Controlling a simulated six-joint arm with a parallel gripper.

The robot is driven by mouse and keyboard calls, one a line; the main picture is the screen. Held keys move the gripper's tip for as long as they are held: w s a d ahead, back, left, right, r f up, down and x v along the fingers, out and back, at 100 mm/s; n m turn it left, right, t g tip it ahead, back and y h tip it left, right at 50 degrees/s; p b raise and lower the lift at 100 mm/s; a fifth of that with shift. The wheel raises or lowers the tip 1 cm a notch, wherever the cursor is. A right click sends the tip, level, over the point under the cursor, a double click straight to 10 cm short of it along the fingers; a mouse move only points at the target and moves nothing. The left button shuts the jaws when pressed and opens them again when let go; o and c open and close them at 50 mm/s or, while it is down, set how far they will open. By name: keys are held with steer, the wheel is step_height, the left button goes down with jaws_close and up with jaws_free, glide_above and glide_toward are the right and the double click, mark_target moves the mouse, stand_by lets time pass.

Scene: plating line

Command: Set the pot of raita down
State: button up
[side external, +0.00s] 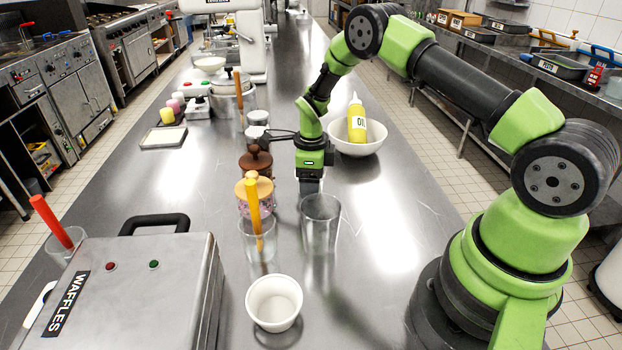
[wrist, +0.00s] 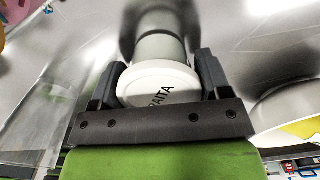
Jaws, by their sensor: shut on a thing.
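The pot of raita (wrist: 160,85) is in the wrist view, with a white lid lettered RAITA and a grey body. My gripper (wrist: 158,80) has one finger on each side of it and is shut on it. In the side view my gripper (side external: 310,186) points down over the steel counter, behind a clear glass. The pot cannot be made out clearly there. I cannot tell whether its base touches the counter.
A white bowl (side external: 343,137) with a yellow bottle (side external: 357,122) stands behind my gripper. An empty clear glass (side external: 321,226) stands in front. A glass with a yellow utensil (side external: 255,205) and a brown-topped container (side external: 256,162) are left. The counter right of the glass is clear.

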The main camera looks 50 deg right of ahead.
steer(key=o, duration=1)
steer(key=shift+f, duration=0.1)
steer(key=shift+c, duration=0.2)
step_height(320, 180, up, 12)
steer(key=shift+f, duration=0.15)
steer(key=s+a+r+n+t, duration=0.2)
steer(key=s+a+r+n, duration=0.1)
steer(key=r+n, duration=0.3)
steer(key=s+a+r+n+t, duration=0.1)
steer(key=s+a+r+n, duration=0.25)
steer(key=r, duration=0.55)
steer(key=s+a+r+n+t+y, duration=0.1)
steer(key=s+a+r+n+t, duration=0.1)
steer(key=s+n, duration=0.6)
steer(key=s+a+r+n+t+y, duration=0.1)
steer(key=s+a+r+n+t, duration=0.1)
steer(key=s+n, duration=0.5)
steer(key=shift+s+a+n, duration=0.35)
steer(key=shift+s+a, duration=0.1)
steer(key=shift+s, duration=0.3)
